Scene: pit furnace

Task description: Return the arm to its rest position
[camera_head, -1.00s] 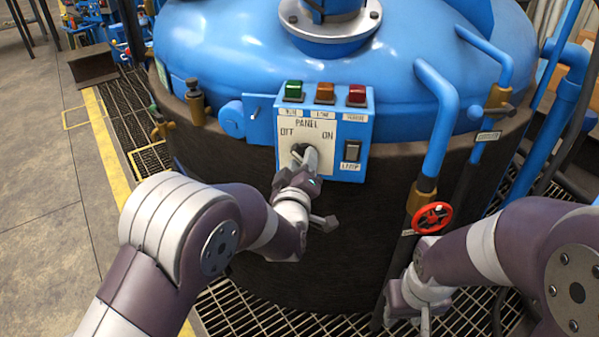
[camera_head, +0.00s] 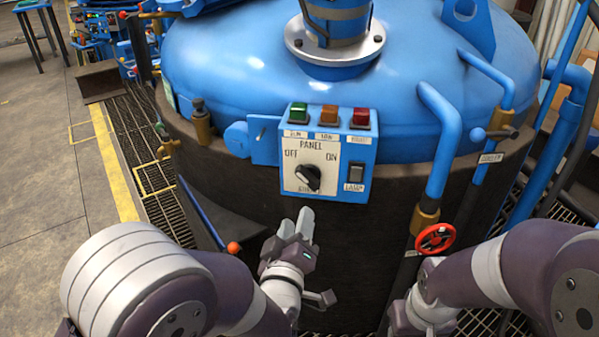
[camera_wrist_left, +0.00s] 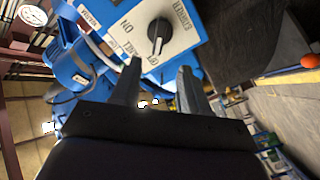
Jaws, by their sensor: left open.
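My left gripper (camera_head: 297,222) is open and empty, below and in front of the blue control panel (camera_head: 370,145), apart from it. The black rotary knob (camera_head: 308,177) sits on the panel's white plate, marked OFF and ON. In the left wrist view both fingers (camera_wrist_left: 158,82) stand apart with nothing between them, and the knob (camera_wrist_left: 157,36) shows beyond their tips. My right arm comes in at the right; its gripper (camera_head: 420,331) is partly cut off by the bottom edge, so its jaws cannot be judged.
The blue-domed furnace (camera_head: 230,60) fills the middle. A red valve wheel (camera_head: 435,238) is close to my right arm. A lever with an orange knob (camera_head: 234,248) stands left of my left gripper. Blue pipes (camera_head: 447,130) rise at the right. Open floor lies at far left.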

